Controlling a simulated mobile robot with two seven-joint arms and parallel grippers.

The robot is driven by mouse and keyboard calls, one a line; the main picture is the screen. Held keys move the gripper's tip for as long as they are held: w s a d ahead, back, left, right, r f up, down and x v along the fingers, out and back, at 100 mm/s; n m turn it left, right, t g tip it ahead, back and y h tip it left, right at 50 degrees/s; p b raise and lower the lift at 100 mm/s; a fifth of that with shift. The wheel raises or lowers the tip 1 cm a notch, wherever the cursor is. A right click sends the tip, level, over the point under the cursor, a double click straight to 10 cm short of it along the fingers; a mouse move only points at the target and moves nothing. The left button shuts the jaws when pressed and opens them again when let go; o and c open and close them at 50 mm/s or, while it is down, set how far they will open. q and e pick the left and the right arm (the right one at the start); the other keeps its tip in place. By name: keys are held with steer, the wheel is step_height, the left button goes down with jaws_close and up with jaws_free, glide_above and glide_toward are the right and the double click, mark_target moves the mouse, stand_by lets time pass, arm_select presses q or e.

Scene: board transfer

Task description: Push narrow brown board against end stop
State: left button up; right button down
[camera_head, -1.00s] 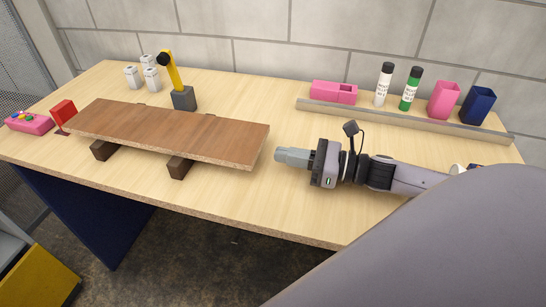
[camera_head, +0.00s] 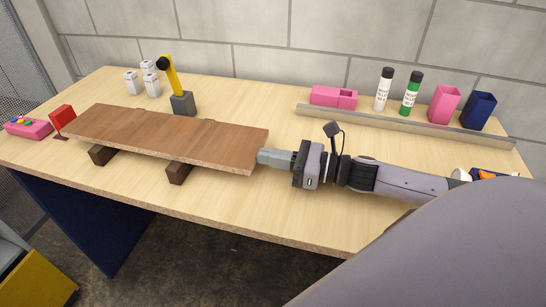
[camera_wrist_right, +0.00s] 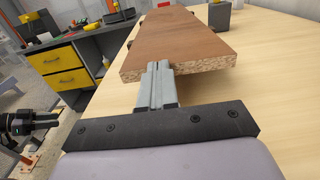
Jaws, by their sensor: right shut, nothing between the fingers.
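The brown board (camera_head: 165,135) lies on dark support blocks on the table, its left end close to the red end stop (camera_head: 62,117). I cannot tell whether they touch. My right gripper (camera_head: 262,157) is shut and empty, its tips at the board's right end. In the right wrist view, the closed fingers (camera_wrist_right: 157,70) point at the board's chipboard end face (camera_wrist_right: 190,72) and overlap it. Contact there is hard to judge.
A yellow post on a grey block (camera_head: 183,103) stands behind the board, near several white cylinders (camera_head: 150,85). A pink tray (camera_head: 28,128) is at far left. A metal rail (camera_head: 400,123), bottles and pink and blue containers line the back right. The table in front is clear.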

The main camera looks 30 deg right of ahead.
mark_target(245, 152)
steer(key=b+x, duration=0.1)
steer(key=x, duration=0.3)
steer(key=shift+w, duration=0.1)
steer(key=shift+w+a+b, duration=0.35)
steer(key=shift+w+a, duration=0.1)
steer(key=shift+a, duration=0.05)
steer(key=shift+r, duration=0.1)
steer(key=shift+a, duration=0.1)
